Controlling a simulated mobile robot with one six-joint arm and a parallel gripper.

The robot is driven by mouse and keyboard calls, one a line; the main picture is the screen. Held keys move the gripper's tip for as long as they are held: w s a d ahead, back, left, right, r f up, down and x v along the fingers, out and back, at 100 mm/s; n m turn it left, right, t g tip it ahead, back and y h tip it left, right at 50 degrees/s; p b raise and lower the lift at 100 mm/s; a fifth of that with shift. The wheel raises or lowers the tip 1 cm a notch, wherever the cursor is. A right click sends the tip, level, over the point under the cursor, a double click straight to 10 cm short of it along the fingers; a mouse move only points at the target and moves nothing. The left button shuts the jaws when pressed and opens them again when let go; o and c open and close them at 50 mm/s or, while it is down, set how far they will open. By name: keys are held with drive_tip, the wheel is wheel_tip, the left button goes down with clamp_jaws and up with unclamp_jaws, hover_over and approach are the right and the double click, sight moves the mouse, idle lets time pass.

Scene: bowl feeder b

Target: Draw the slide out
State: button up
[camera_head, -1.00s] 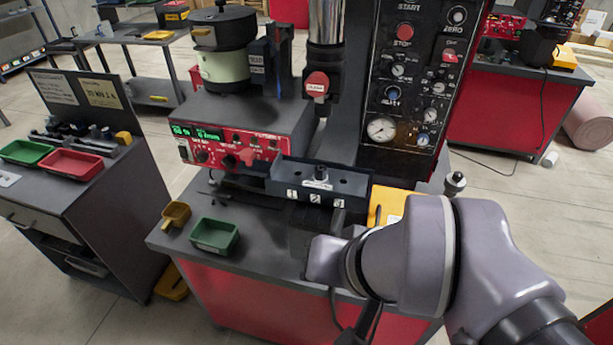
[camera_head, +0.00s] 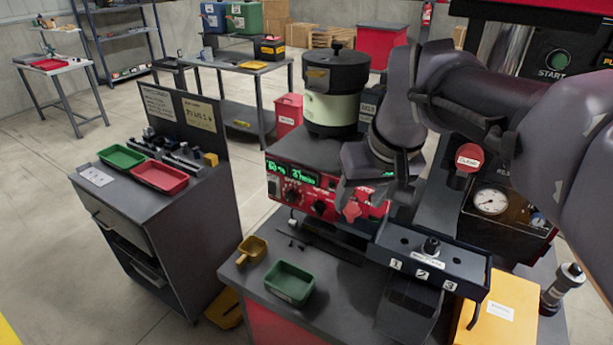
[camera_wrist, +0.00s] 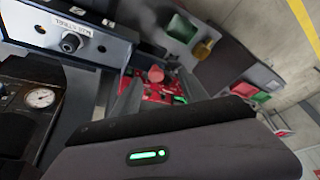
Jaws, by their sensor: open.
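A dark block (camera_head: 400,240) numbered 1, 2 and 3 on its front stands on the bench, with holes and a black knob (camera_head: 431,246) on top. The block (camera_wrist: 110,47) and its knob (camera_wrist: 71,42) also show at upper left in the wrist view. Which part is the slide I cannot tell for sure. My gripper (camera_head: 362,205) is open, above and behind the block's left end, in front of the red control panel (camera_head: 300,188). In the wrist view, my gripper's fingers (camera_wrist: 157,80) are apart, with the red panel and a red knob seen between them. Nothing is held.
A green tray (camera_head: 290,283) and a small yellow scoop-like bin (camera_head: 252,249) sit at the bench's front left. A yellow box (camera_head: 500,310) and a dark cylinder (camera_head: 562,288) stand at right. The bowl feeder (camera_head: 332,95) and gauge panel (camera_head: 493,202) rise behind. A side cabinet (camera_head: 165,220) stands at left.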

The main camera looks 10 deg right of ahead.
sight(352, 208)
drive_tip(key=shift+n, duration=0.4)
drive_tip(key=w+f+b, duration=0.1)
drive_tip(key=f, duration=0.1)
drive_tip(key=w+f+b, duration=0.1)
drive_tip(key=w+f, duration=0.1)
drive_tip(key=w+f+b, duration=0.1)
drive_tip(key=w+f, duration=0.1)
drive_tip(key=shift+d+f+b, duration=0.15)
drive_tip(key=shift+d+b, duration=0.2)
clamp_jaws()
idle(0.7)
